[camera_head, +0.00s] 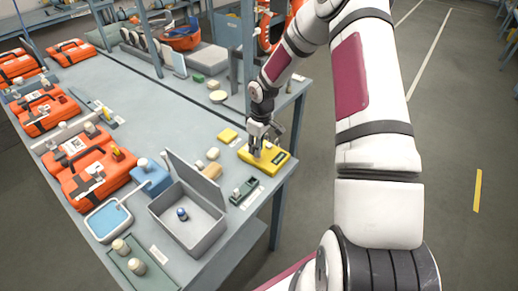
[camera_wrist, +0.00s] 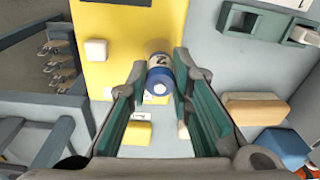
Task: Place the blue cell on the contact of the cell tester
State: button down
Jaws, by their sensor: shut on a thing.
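The cell tester (camera_head: 276,160) is a yellow box near the right edge of the bench. It also fills the upper middle of the wrist view (camera_wrist: 112,30). My gripper (camera_head: 262,143) is over the tester, pointing down. In the wrist view my gripper (camera_wrist: 160,72) is shut on a blue cell (camera_wrist: 158,73), a short white-and-blue cylinder with a "2" on its side. The cell is in front of the yellow surface; whether it touches the contact cannot be told. The contact is hidden behind the cell and fingers.
A grey box (camera_head: 196,226) with raised lid holds another blue-and-white piece (camera_head: 182,213). A small dark green holder (camera_head: 244,191) and a tan block (camera_head: 212,171) lie near the tester. Orange cases (camera_head: 92,170) line the left. The bench's right edge is close to the tester.

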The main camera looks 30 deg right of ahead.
jog(key=shift+d+f, duration=0.1)
jog(key=shift+f, duration=0.5)
jog(key=shift+f, duration=0.1)
jog(key=c, duration=1.4)
grip_release()
jog(key=shift+c, duration=0.2)
